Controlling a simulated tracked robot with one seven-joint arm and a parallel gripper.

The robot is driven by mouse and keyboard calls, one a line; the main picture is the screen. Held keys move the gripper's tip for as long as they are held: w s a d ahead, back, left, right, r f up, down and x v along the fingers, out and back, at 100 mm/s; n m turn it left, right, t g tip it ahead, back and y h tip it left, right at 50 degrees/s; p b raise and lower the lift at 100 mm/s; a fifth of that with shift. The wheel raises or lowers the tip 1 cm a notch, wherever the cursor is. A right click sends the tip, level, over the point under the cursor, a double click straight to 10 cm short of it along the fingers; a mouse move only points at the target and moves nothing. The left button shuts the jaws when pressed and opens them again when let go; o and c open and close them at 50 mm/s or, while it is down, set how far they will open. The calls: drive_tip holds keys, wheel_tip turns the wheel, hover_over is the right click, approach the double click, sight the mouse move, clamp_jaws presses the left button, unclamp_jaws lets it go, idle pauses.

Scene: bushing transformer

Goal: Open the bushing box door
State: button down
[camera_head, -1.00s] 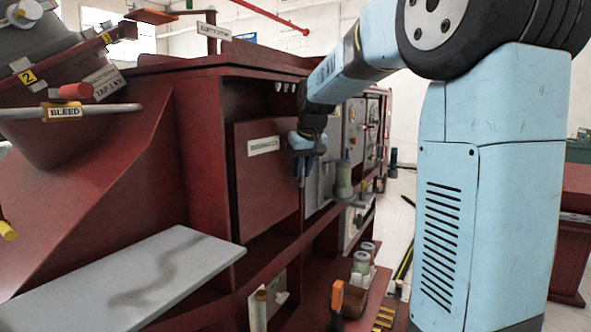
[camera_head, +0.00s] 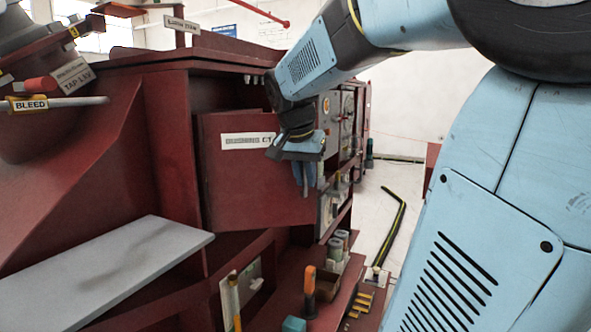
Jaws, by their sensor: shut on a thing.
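The bushing box door (camera_head: 240,185) is a dark red panel with a white label reading "BUSHING CT" (camera_head: 248,141). It stands partly open, its right side swung out from the dark red cabinet (camera_head: 178,160) toward the camera. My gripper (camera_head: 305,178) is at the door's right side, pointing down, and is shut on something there. The exact part it grips, likely at the door's edge, is hidden by the fingers.
A grey shelf plate (camera_head: 105,270) juts out at lower left. Below the door, an orange-handled tool (camera_head: 310,285) and grey-green cylinders (camera_head: 337,248) stand on a lower ledge. Gauges and panels (camera_head: 347,120) line the cabinet to the right.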

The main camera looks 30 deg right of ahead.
drive_tip(key=s+a+m+g, duration=0.1)
drive_tip(key=s+a+m, duration=0.4)
drive_tip(key=s+a, duration=0.4)
drive_tip(key=shift+s+g+h, duration=0.25)
drive_tip(key=shift+g+h, duration=0.15)
drive_tip(key=c, duration=1.4)
unclamp_jaws()
drive_tip(key=shift+w, duration=0.1)
drive_tip(key=shift+c, duration=0.2)
drive_tip(key=shift+r, duration=0.1)
drive_tip(key=v, duration=1.3)
drive_tip(key=shift+r, duration=0.25)
